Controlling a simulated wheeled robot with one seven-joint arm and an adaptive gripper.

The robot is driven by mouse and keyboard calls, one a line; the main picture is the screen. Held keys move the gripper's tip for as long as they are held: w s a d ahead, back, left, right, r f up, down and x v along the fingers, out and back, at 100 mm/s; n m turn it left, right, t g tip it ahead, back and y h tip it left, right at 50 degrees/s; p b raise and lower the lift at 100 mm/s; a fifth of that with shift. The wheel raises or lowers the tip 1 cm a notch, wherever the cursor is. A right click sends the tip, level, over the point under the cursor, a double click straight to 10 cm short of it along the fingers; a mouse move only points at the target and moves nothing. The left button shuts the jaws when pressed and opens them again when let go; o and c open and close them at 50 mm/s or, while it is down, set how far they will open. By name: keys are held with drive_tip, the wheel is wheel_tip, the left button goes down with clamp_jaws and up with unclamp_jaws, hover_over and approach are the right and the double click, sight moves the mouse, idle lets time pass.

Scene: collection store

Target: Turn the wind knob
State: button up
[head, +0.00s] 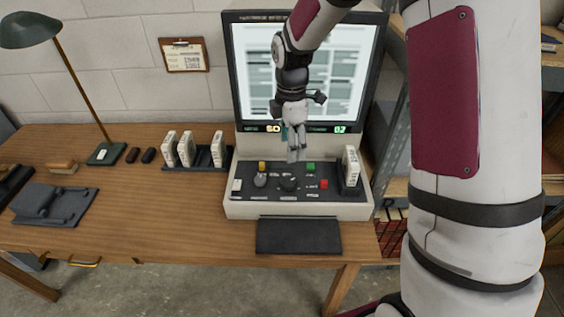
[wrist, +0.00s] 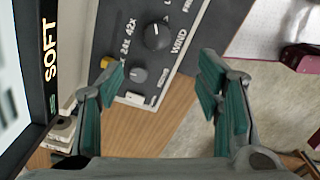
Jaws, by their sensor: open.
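The wind knob (wrist: 157,36) is a round black dial with a pale pointer mark, beside the printed word WIND. In the head view it is the dark knob (head: 289,184) near the middle of the console's (head: 290,208) sloped panel. My gripper (head: 295,154) hangs above the back of the panel, in front of the screen. In the wrist view its teal-padded fingers (wrist: 163,82) are spread apart with nothing between them. The knob shows beyond the fingertips, toward the top of the view, and is not touched.
A smaller grey knob (wrist: 139,75) sits near the wind knob. The panel also has yellow (head: 262,165), green (head: 311,167) and red (head: 324,184) buttons. A white cartridge (head: 350,166) stands at the right. The lit screen (head: 345,75) rises close behind my gripper.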

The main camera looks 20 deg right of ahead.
sight(288, 181)
drive_tip(key=f+p, duration=0.1)
drive_tip(key=f, duration=1.3)
drive_tip(key=shift+w, duration=0.2)
drive_tip(key=c, duration=1.2)
